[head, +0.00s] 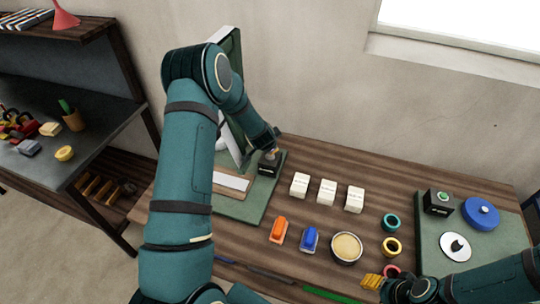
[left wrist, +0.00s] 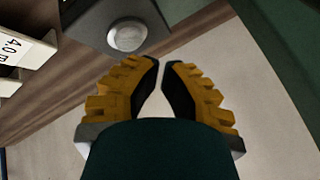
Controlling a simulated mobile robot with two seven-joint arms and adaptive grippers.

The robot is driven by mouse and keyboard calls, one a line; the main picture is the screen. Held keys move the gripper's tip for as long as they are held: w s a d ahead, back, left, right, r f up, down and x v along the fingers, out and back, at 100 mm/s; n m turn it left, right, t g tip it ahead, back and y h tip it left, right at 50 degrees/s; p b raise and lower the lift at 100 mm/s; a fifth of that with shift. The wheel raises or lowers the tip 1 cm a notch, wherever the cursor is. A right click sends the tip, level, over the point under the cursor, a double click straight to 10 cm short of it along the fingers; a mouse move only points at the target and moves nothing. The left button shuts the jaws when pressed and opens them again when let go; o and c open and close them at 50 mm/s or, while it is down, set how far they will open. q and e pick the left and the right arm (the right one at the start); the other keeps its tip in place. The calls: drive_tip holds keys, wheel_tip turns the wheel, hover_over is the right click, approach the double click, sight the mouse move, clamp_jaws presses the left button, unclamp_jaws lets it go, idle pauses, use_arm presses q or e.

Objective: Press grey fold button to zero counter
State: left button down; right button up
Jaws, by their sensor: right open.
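A small dark box (head: 268,168) stands on the green mat by the wall, below the end of my left arm in the head view. In the left wrist view the box (left wrist: 90,22) shows its round grey button (left wrist: 127,36) at the top, ahead and left of the fingertips. My left gripper (left wrist: 161,64) has its yellow-backed fingertips drawn almost together, with nothing visible between them. They appear apart from the button. In the head view the button's top is hard to make out near the arm's end. My right gripper (head: 378,284) is open at the table's lower right.
White blocks (head: 327,191) stand right of the mat (head: 239,208). Orange (head: 279,229) and blue (head: 310,239) items, a round dish (head: 346,247) and coloured rings (head: 391,222) lie nearer.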

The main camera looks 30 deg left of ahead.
idle(0.6)
use_arm(q)
drive_tip(key=shift+f+b, duration=0.4)
drive_tip(key=shift+f, duration=0.05)
use_arm(e)
drive_tip(key=shift+f, duration=0.4)
